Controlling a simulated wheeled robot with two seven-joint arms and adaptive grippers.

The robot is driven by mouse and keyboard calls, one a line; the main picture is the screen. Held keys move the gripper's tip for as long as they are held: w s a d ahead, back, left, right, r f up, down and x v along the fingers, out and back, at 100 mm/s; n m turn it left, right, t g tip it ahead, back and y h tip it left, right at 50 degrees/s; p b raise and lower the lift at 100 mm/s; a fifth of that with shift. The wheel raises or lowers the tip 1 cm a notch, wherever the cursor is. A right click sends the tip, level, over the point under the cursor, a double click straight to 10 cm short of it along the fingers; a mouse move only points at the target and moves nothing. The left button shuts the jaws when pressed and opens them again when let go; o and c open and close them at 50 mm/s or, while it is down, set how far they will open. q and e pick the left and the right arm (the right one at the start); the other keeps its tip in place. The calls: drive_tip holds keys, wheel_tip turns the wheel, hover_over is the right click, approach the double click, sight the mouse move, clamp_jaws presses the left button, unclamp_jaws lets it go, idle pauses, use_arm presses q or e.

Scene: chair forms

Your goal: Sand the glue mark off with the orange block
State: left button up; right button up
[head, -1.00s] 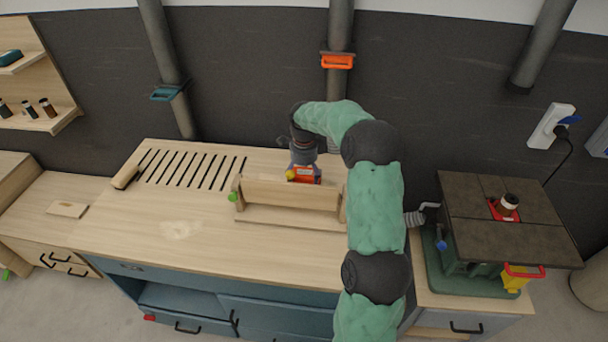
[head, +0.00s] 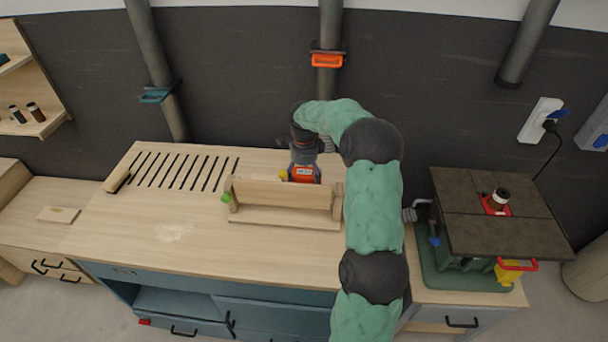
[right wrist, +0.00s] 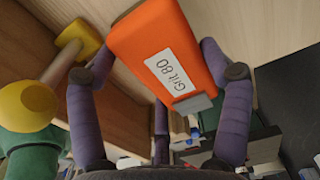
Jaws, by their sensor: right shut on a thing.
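The orange block (head: 305,174), labelled "Grit 80", is held in my right gripper (head: 303,163), just behind the wooden form (head: 282,193) on the workbench. In the right wrist view the orange block (right wrist: 165,45) sits between the purple fingers of the right gripper (right wrist: 160,80). I cannot tell whether the block touches the wood. A pale smudge (head: 172,232) marks the bench top at front left; I cannot tell whether it is the glue mark. No mark shows on the form's visible face. My left gripper is out of view.
Slots (head: 185,171) cut the bench's back left. A dark-topped machine (head: 490,215) stands right of my arm. The bench's front left is clear apart from the smudge.

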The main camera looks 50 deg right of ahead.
drive_tip(key=shift+w+a+f, duration=0.15)
drive_tip(key=shift+w+a, duration=0.6)
drive_tip(key=shift+w, duration=0.1)
drive_tip(key=shift+s+d, duration=0.85)
drive_tip(key=shift+s, duration=0.25)
drive_tip(key=shift+w+a, duration=0.1)
drive_tip(key=shift+w, duration=0.05)
drive_tip(key=shift+w+a+r+p, duration=0.15)
drive_tip(key=shift+w+a+p, duration=0.1)
drive_tip(key=shift+w+a, duration=0.25)
drive_tip(key=shift+w+a+r+p, duration=0.1)
drive_tip(key=shift+w+a+p, duration=0.15)
drive_tip(key=shift+w, duration=0.3)
drive_tip(key=shift+s+d+f+b, duration=0.15)
drive_tip(key=shift+s+d+b, duration=0.15)
drive_tip(key=shift+s+d, duration=0.75)
drive_tip(key=shift+s+a, duration=0.1)
drive_tip(key=shift+a, duration=0.05)
